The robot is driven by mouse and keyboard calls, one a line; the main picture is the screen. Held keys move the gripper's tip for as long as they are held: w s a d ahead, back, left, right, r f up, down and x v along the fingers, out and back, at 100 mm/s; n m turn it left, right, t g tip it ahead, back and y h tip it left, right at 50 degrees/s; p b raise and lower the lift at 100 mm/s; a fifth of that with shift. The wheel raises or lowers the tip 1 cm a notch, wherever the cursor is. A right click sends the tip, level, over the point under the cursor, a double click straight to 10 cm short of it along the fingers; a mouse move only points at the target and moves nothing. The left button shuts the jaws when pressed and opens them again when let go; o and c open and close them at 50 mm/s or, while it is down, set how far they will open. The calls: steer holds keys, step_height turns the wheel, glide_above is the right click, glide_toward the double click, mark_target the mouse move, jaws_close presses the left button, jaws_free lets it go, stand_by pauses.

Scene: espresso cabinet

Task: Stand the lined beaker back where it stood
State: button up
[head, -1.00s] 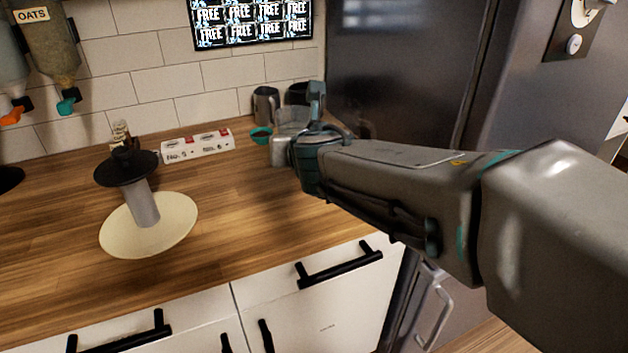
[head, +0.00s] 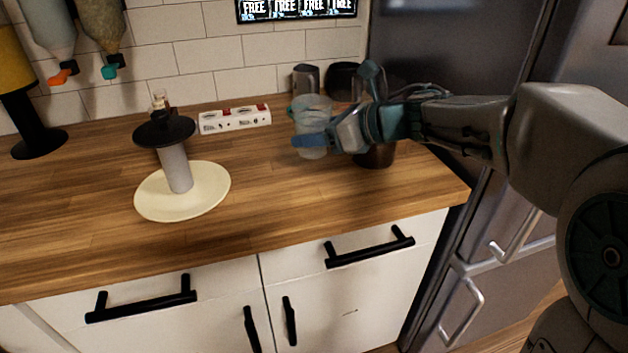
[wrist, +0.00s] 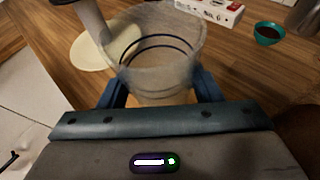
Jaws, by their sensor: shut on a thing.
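The lined beaker (head: 313,112) is a frosted clear cup. In the wrist view its wide mouth and dark lines (wrist: 160,45) show between the two blue fingers. My gripper (head: 312,141) is shut on the beaker from the right, low on its side. It holds the beaker roughly upright over the back right part of the wooden counter (head: 270,185). I cannot tell whether its base touches the wood. The fingers (wrist: 160,88) also show in the wrist view, one on each side of the beaker.
A round cream base with a grey post and black disc (head: 174,168) stands left. A white box (head: 235,119) lies by the wall. A teal bowl (wrist: 267,33) is near the beaker. A dark pot (head: 376,156) stands beneath my gripper. The front counter is clear.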

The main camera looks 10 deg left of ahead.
step_height(320, 180, down, 8)
steer(key=shift+f+b, duration=0.25)
steer(key=shift+b, duration=0.45)
steer(key=shift+f+b, duration=0.2)
steer(key=shift+b, duration=0.1)
steer(key=o, duration=1)
steer(key=shift+c, duration=0.2)
steer(key=shift+r, duration=0.1)
steer(key=shift+r+p, duration=0.2)
steer(key=shift+p, duration=0.15)
steer(key=v, duration=1.2)
steer(key=shift+f, duration=0.1)
